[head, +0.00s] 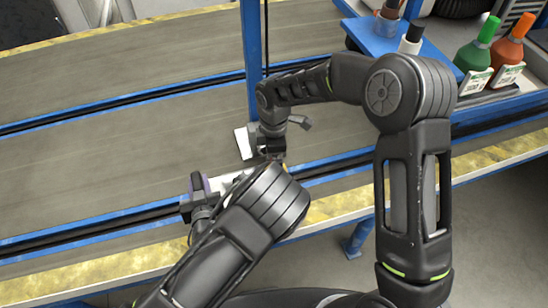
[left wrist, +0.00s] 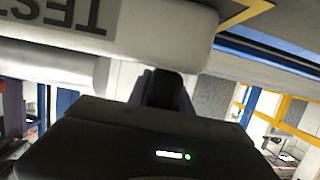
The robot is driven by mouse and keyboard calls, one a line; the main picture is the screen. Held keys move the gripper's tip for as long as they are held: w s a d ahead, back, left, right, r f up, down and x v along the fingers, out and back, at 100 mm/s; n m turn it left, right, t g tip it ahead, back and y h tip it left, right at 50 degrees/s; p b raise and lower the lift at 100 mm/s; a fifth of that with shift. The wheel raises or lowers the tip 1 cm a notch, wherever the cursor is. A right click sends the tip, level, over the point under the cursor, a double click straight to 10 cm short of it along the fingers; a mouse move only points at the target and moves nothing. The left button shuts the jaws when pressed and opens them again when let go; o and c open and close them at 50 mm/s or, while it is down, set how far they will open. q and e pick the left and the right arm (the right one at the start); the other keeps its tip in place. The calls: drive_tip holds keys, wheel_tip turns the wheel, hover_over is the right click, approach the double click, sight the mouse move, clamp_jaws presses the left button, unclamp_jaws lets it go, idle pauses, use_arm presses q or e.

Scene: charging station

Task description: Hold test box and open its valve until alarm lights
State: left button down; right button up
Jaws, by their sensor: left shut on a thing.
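The white test box (left wrist: 120,25) fills the top of the left wrist view, with dark "TEST" lettering upside down on it. In the head view only a pale part of it (head: 222,183) shows beside my left gripper (head: 199,190), above the bench's front edge. My left gripper is shut on the test box; it also shows in the left wrist view (left wrist: 163,92). My right gripper (head: 271,147) hangs just up and right of the box, pointing down; its fingers are too small and dark to read. The valve and the alarm are not clearly visible, partly behind my arms.
The bench (head: 120,150) has a wide, clear grey top with blue rails. A blue post (head: 252,55) stands behind my right gripper, with a white flat piece (head: 243,143) near its foot. Green (head: 477,52) and orange (head: 514,48) bottles stand at the right.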

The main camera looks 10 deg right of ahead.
drive_tip(key=c, duration=1.4)
drive_tip(key=m, duration=1.2)
drive_tip(key=shift+m, duration=1.9)
drive_tip(key=o, duration=1.4)
